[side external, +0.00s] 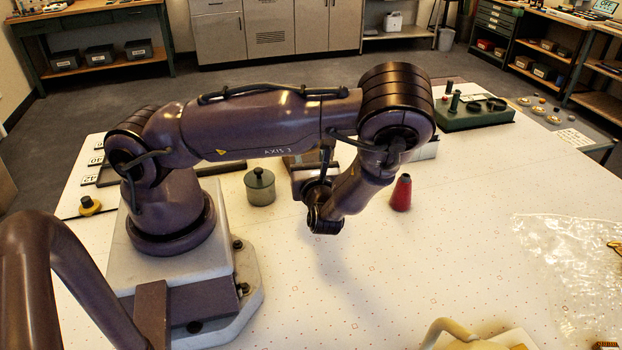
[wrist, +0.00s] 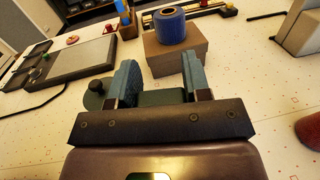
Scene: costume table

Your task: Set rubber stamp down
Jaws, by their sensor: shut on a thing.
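In the wrist view my gripper (wrist: 159,78) has its two blue-grey fingers apart, closed on a dark green thing (wrist: 163,97) that fills the gap low between them. I take it for the rubber stamp; only its upper part shows, and its underside is hidden by the gripper body. I cannot tell whether it touches the table. In the side external view my wrist hangs low over the white table (side external: 400,270), and the fingers and held thing are hidden behind my arm.
A brown box (wrist: 176,54) with a blue spool (wrist: 170,27) on it stands just beyond the fingers. A lidded grey-green pot (side external: 260,187) stands left, a red cone (side external: 402,193) right. A grey tray (wrist: 75,60) lies far left. Clear sheeting (side external: 570,265) lies right; the table's front middle is open.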

